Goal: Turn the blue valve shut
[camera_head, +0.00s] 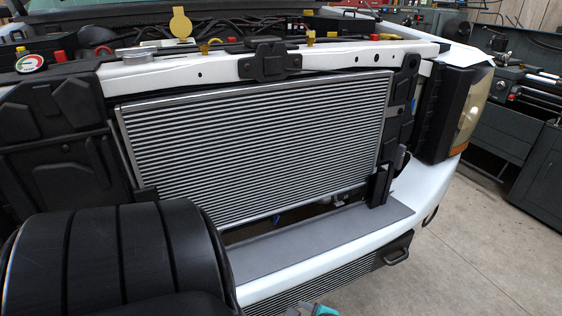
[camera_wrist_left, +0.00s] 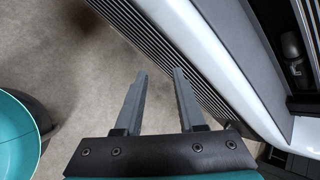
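A small blue part (camera_head: 276,219) shows in the gap under the radiator (camera_head: 260,145) in the head view. It is too small and shaded to tell its shape or how it is turned. My left gripper (camera_wrist_left: 160,72) is open and empty in the left wrist view. Its two grey fingers point toward the ribbed lower grille, with grey floor under them. The blue part does not show clearly in the wrist view. A bit of teal arm at the bottom edge of the head view is mine. My right gripper is not in view.
The grey ledge (camera_head: 320,240) and white bumper (camera_head: 435,185) run below the radiator. A black bracket (camera_head: 379,186) stands at the gap's right end. The concrete floor (camera_head: 470,255) at right is clear.

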